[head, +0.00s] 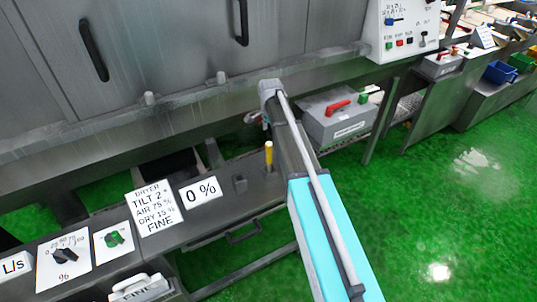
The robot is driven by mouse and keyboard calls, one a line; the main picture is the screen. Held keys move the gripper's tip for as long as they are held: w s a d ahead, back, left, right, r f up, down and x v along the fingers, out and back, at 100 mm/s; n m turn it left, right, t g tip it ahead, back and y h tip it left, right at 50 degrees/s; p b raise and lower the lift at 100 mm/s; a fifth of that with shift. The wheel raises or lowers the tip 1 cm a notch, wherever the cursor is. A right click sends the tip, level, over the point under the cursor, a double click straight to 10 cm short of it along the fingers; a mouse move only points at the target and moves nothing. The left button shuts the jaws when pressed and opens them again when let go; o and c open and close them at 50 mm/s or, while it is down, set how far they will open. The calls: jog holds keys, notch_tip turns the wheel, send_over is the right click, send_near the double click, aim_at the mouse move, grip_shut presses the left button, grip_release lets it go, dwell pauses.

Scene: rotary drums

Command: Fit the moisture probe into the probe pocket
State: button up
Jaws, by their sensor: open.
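A yellow upright rod (268,154), which looks like the moisture probe, stands on the grey bench just left of my arm. A small dark grey block (240,184) sits on the bench to its lower left; I cannot tell whether it is the probe pocket. My arm reaches up from the lower right. My gripper (254,118) shows only in small part, beyond the arm's far end and above the rod in the picture. It is open, apart from the rod, and its fingers are mostly hidden.
Sign plates reading "DRYER" (154,207) and "0 %" (200,191) stand on the bench, with knobs at lower left. A grey box with a red lever (338,117) is right of my arm. The steel dryer housing (170,50) rises behind. Green floor (440,190) is clear at right.

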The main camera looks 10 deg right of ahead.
aim_at(269, 149)
jog(key=shift+w+r+m+p, duration=0.2)
jog(key=shift+w+r+m, duration=0.1)
jog(key=shift+w+r, duration=0.25)
jog(key=shift+w+r+m+p, duration=0.2)
jog(key=shift+w+r+m, duration=0.1)
jog(key=shift+w, duration=0.35)
notch_tip(269, 149, down, 9)
jog(key=b, duration=0.8)
jog(key=shift+r+b, duration=0.15)
jog(key=shift+b, duration=0.15)
jog(key=shift+s+d+f+b, duration=0.1)
jog(key=shift+s+f+b, duration=0.05)
jog(key=shift+f+b, duration=2.45)
grip_shut()
